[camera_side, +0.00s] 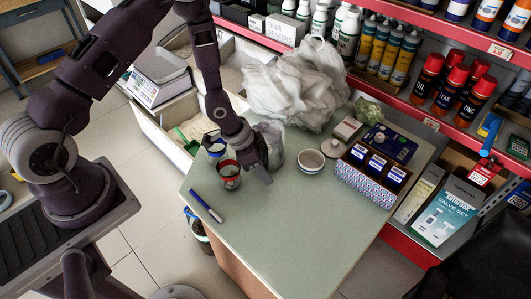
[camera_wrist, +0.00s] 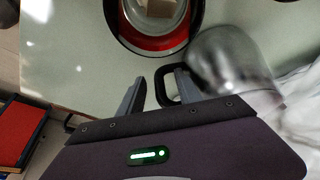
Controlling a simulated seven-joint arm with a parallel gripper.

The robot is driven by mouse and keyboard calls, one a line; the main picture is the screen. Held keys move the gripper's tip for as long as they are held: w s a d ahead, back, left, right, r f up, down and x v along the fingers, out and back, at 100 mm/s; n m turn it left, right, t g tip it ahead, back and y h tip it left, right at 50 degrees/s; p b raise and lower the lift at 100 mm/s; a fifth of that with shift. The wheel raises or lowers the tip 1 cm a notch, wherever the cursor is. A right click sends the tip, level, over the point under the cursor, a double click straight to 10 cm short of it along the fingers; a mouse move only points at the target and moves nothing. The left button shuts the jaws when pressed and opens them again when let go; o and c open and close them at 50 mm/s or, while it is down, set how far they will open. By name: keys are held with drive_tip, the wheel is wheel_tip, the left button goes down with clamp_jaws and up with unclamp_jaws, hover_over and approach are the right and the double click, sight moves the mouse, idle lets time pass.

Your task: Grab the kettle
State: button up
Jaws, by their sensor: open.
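The kettle (camera_wrist: 222,62) is a shiny grey metal body with a black loop handle, at the right of the wrist view. In the side view the kettle (camera_side: 273,141) stands on the green-grey worktop, partly hidden behind my gripper (camera_side: 258,170). My gripper (camera_wrist: 160,88) is open in the wrist view. Part of the black handle (camera_wrist: 166,87) shows between its two fingers, close to the right finger. I cannot tell whether they touch. Nothing is gripped.
A white plastic bag (camera_side: 298,85) lies behind. A marker (camera_side: 206,206) lies in front; the front worktop is clear.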

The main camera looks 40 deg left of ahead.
clamp_jaws()
idle(1.4)
